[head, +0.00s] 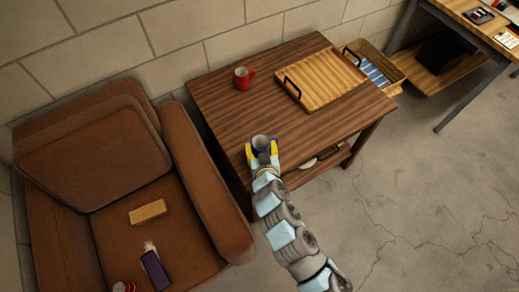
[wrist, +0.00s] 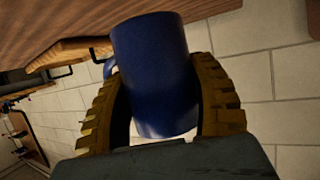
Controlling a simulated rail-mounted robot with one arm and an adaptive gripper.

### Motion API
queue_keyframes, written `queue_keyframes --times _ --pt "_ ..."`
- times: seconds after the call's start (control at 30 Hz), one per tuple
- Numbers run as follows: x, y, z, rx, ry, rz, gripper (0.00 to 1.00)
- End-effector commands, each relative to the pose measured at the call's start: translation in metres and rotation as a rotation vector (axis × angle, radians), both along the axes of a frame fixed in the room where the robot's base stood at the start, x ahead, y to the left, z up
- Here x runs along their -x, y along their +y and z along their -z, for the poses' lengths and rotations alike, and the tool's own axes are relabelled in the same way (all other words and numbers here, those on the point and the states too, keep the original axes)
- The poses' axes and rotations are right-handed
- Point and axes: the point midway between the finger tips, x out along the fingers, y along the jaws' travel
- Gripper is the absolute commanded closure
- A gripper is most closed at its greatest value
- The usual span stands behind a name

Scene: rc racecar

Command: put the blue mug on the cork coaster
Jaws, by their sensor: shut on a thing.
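My gripper (head: 261,153) is shut on the blue mug (head: 261,142), with one yellow finger on each side of it. The mug appears upright, its opening showing, at the front left part of the dark wooden table (head: 225,103). I cannot tell whether its base touches the tabletop. In the wrist view the blue mug (wrist: 155,75) fills the space between the fingers, with its handle partly showing at the left. I cannot make out a cork coaster in either view.
A red mug (head: 241,78) stands at the table's back left. A slatted wooden tray (head: 318,77) with black handles lies at the back right. A brown armchair (head: 207,185) stands close at left, with a tan block (head: 148,212) on its seat. The tabletop's middle is clear.

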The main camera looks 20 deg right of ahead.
Motion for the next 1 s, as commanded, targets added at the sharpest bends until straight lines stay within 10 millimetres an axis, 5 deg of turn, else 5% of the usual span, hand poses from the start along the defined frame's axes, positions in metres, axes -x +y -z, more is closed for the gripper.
queue_keyframes --times 0.47,0.7,1.0 --pt "-0.02 -0.005 0.024 0.002 -0.002 -0.003 0.81" --pt "-0.022 -0.004 0.055 0.0 0.0 -0.004 0.81" --pt "-0.022 -0.005 0.057 0.002 -0.002 -0.003 0.81"
